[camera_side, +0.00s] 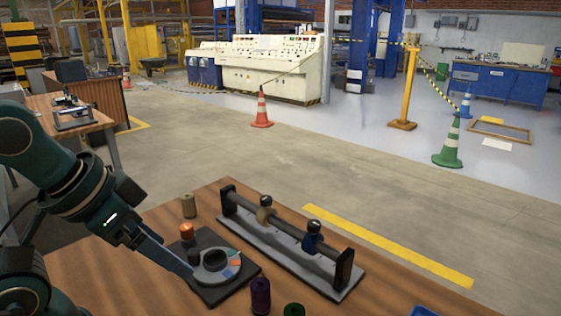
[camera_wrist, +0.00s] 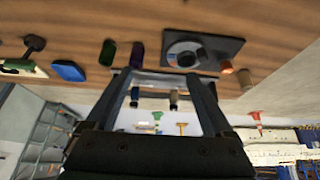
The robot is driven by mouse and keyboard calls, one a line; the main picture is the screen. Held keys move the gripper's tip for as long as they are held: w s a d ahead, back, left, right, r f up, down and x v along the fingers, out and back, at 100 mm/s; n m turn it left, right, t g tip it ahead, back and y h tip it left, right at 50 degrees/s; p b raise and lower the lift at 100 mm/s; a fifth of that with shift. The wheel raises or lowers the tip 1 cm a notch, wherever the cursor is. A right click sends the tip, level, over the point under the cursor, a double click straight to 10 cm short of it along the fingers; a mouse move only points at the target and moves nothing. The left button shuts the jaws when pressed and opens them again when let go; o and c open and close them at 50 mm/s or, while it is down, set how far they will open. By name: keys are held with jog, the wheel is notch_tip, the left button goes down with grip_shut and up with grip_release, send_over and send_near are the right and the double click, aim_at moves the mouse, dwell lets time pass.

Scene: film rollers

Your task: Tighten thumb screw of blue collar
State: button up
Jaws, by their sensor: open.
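The blue collar (camera_side: 312,241) sits around a dark horizontal bar, toward its near right end, in the side view. Its dark thumb screw (camera_side: 314,226) stands up on top; how tight it is cannot be told. In the wrist view, the collar (camera_wrist: 134,95) is small, between the finger lines. My gripper (camera_side: 187,271) is at the left, low beside the round grey dial and well apart from the collar. In the wrist view, my gripper (camera_wrist: 161,80) has its two fingers wide apart with nothing held between them.
A tan collar (camera_side: 263,214) shares the bar. The grey dial (camera_side: 213,268) sits on a black pad, with an orange roller (camera_side: 187,231) behind. Tan (camera_side: 188,206), purple (camera_side: 260,295) and green (camera_side: 294,310) spools stand nearby. A blue item (camera_side: 424,311) lies at the front edge.

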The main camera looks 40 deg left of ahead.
jog(key=c, duration=0.4)
jog(key=shift+n, duration=0.8)
jog(key=w+d+r+n, duration=0.2)
jog(key=w+r+n, duration=0.35)
jog(key=n, duration=0.45)
jog(key=n+g+h, duration=0.2)
jog(key=n+h, duration=0.1)
jog(key=n, duration=1.3)
send_over(313, 223)
jog(key=s+a, duration=0.2)
notch_tip(313, 223, down, 5)
jog(key=shift+x, duration=2.85)
jog(key=shift+s, duration=0.1)
